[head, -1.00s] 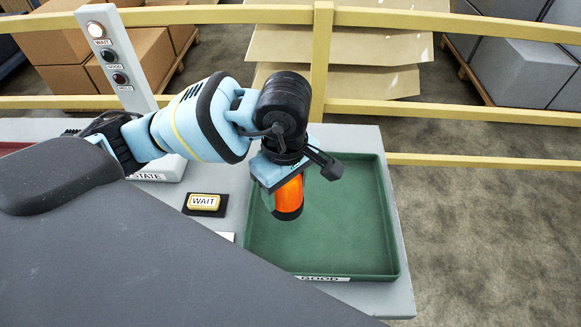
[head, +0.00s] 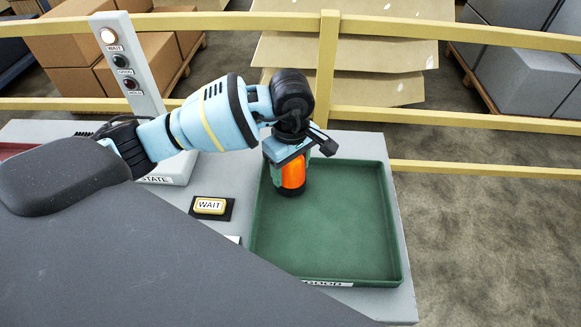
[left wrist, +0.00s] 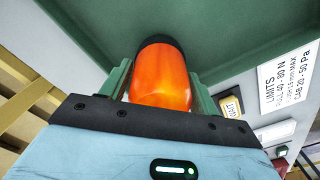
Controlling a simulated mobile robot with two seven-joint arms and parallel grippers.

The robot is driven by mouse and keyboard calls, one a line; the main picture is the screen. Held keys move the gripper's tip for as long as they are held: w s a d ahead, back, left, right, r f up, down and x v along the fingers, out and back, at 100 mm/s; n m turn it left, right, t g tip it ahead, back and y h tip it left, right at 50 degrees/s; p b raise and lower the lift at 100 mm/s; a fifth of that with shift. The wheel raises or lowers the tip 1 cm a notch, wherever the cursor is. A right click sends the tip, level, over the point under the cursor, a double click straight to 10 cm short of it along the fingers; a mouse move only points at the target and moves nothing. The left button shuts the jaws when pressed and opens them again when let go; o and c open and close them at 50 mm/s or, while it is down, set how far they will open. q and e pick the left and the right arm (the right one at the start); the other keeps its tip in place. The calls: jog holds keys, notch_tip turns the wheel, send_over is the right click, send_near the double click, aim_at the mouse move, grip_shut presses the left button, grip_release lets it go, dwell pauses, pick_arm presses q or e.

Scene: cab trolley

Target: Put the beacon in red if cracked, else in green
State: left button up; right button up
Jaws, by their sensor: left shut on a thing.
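The beacon is an orange dome with a black end (head: 292,173). My left gripper (head: 291,165) is shut on it, over the far left part of the green tray (head: 398,225). In the left wrist view the beacon (left wrist: 162,78) sits between the two fingers, its black end against or close to the green surface. I cannot tell whether it touches the tray floor. No crack shows on the visible side; the rest is hidden. The red tray (head: 12,150) shows only as a sliver at the far left. My right gripper is not in view.
A state post (head: 130,65) at the back left has its top WAIT lamp lit white. A yellow WAIT plate (head: 210,206) lies left of the green tray. A yellow rail (head: 450,120) runs behind the table. The rest of the green tray is empty.

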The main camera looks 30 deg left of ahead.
pick_arm(q)
jog(key=shift+f, duration=0.3)
jog(key=shift+f, duration=0.2)
jog(key=o, duration=1.1)
notch_tip(320, 180, up, 12)
jog(key=shift+r, duration=0.2)
jog(key=shift+d+f, duration=0.1)
